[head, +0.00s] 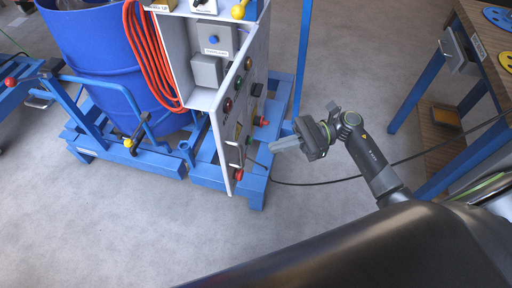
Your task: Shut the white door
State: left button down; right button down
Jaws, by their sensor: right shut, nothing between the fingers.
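The white door (243,99) of the grey-white control cabinet stands open. It juts out towards me from the cabinet's right side, and its face with several buttons and labels is turned right. Grey boxes inside the cabinet (207,70) show to the left of the door. My right gripper (274,146) is shut and empty. My left gripper is out of view.
A blue drum (112,62) stands in a blue frame left of the cabinet, with an orange hose (150,60) hanging between them. A black cable (310,184) crosses the floor. A wooden-topped workbench (485,45) stands at the right. The floor in front of the door is clear.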

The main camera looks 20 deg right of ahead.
pick_arm(q)
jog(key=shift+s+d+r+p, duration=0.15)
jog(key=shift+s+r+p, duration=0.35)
jog(key=shift+p, duration=0.25)
pick_arm(e)
jog(key=a, duration=0.6)
jog(key=shift+a, duration=0.15)
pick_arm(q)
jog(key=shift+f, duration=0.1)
pick_arm(e)
jog(key=shift+w+f, duration=0.1)
